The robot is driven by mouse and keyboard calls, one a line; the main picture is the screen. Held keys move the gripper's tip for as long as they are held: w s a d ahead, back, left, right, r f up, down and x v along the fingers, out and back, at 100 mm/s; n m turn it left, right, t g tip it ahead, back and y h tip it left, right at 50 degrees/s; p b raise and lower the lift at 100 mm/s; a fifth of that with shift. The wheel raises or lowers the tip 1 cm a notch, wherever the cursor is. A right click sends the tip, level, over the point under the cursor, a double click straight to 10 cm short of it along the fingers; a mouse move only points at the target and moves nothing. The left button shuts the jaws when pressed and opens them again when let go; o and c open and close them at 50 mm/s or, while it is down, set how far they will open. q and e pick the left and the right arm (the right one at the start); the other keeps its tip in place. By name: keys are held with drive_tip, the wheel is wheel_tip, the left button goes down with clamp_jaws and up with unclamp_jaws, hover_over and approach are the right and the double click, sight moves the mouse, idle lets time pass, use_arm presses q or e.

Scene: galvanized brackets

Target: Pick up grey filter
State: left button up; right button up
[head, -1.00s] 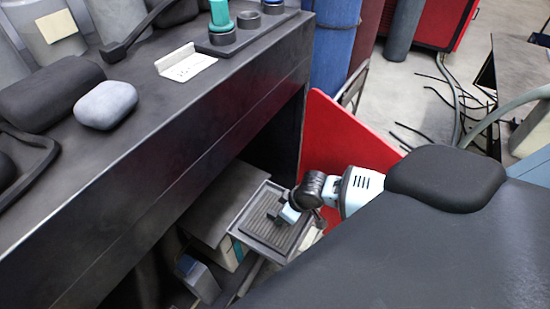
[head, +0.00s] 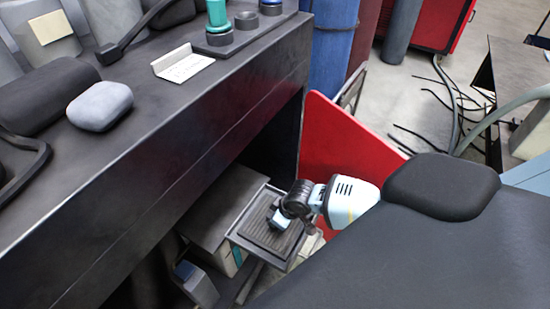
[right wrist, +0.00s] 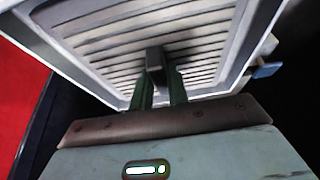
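The grey filter (head: 261,215) looks like a ribbed panel in a pale grey frame, low between the dark bench and my body in the head view. In the right wrist view the ribbed panel (right wrist: 105,42) fills the upper part. My right gripper (head: 277,226) is over it. In the right wrist view its two dark green fingers (right wrist: 158,75) stand apart, one on each side of a small dark grey block (right wrist: 155,60) against the ribs. I cannot tell whether they press on the block. My left gripper is not in view.
The dark bench (head: 150,165) rises at the left, holding a pale rounded case (head: 100,106) and a folded card (head: 182,64). A red panel (head: 340,150) stands behind my right arm. Boxes (head: 215,205) sit low beside the filter. Cables (head: 440,100) lie on the floor at upper right.

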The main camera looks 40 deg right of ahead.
clamp_jaws()
